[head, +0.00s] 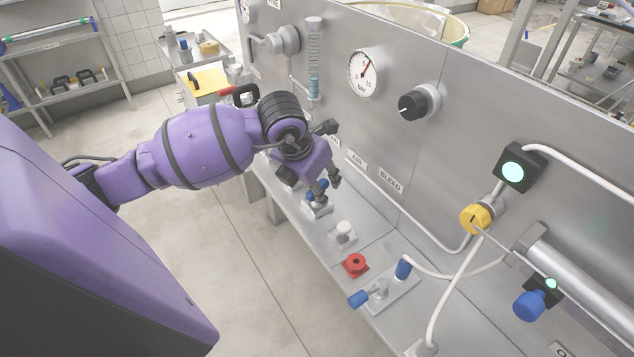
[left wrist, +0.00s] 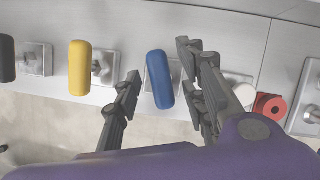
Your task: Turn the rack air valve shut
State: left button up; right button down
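In the left wrist view a blue valve handle (left wrist: 160,82) stands between the two spread fingers of my left gripper (left wrist: 163,68), apart from both. Its mount is a metal plate on the ledge. In the head view my left gripper (head: 329,156) is open over the ledge by the panel, near the AIR label (head: 357,160). It partly hides the blue handle (head: 310,196) there. A yellow handle (left wrist: 80,68) and a black handle (left wrist: 7,58) stand in the same row. Which handle is the rack air valve is not labelled clearly. My right gripper is not in view.
A white knob (head: 342,232), a red knob (head: 355,264) and a plate with blue-ended fittings (head: 383,292) sit further along the ledge. The upright panel (head: 440,160) carries a gauge (head: 364,73), a black knob (head: 417,103), a yellow knob (head: 476,218) and hoses.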

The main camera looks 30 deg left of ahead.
pick_arm(q)
jog(key=c, duration=0.4)
grip_shut()
jog(key=shift+a+f+m+h+b, duration=0.2)
jog(key=shift+m+h+b, duration=0.2)
jog(key=shift+m, duration=1)
jog(key=shift+d+r+m+g+h+b, duration=0.1)
jog(key=shift+m+g+h+b, duration=0.25)
jog(key=shift+m, duration=0.25)
jog(key=shift+r, duration=0.1)
jog(key=shift+o, duration=2)
grip_release()
jog(key=shift+r, duration=0.2)
jog(key=v, duration=1.1)
jog(key=shift+s+r, duration=0.2)
jog(key=shift+s, duration=0.1)
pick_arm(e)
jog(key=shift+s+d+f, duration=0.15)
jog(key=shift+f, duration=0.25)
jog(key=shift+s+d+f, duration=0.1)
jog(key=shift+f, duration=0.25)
